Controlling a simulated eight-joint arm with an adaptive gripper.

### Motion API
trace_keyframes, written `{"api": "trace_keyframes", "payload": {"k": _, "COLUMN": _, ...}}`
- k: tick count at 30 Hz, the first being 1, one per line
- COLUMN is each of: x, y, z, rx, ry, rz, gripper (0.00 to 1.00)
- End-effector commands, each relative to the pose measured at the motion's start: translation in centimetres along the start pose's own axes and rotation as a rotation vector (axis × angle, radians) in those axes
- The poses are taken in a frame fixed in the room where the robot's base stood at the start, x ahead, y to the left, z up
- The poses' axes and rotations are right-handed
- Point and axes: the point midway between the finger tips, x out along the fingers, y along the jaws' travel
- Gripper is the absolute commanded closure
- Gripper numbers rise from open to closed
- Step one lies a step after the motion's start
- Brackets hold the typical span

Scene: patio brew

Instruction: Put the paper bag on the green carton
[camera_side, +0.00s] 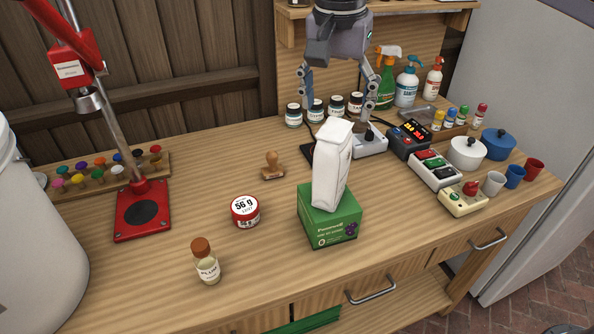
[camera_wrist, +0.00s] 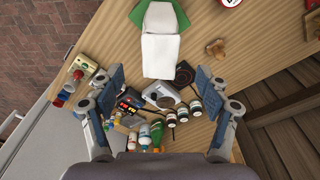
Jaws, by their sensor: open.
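The white paper bag (camera_side: 332,165) stands on top of the green carton (camera_side: 328,226), leaning slightly. In the wrist view the bag (camera_wrist: 161,48) is seen from above, with green carton edges (camera_wrist: 183,14) showing beside it. My gripper (camera_side: 341,88) is open and empty, above and behind the bag, apart from it. In the wrist view the two fingers of my gripper (camera_wrist: 160,88) are spread wide, with the bag beyond them.
A red-and-white tin (camera_side: 245,211), a wooden stamp (camera_side: 272,166) and a corked bottle (camera_side: 206,262) stand left of the carton. A white scale (camera_side: 369,145), small jars (camera_side: 293,115), control boxes (camera_side: 434,171), pots (camera_side: 467,153) and spray bottles (camera_side: 407,85) crowd the right and back.

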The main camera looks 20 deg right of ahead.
Motion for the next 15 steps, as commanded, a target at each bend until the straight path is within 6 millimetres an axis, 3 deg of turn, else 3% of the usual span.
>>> {"api": "trace_keyframes", "payload": {"k": 8, "x": -0.9, "y": 1.0, "z": -0.8, "rx": -0.024, "ry": 0.001, "rz": -0.019, "gripper": 0.24}}
{"api": "trace_keyframes", "payload": {"k": 15, "x": 0.9, "y": 6.8, "z": -4.3, "rx": -0.180, "ry": 0.039, "rz": -0.127, "gripper": 0.24}}
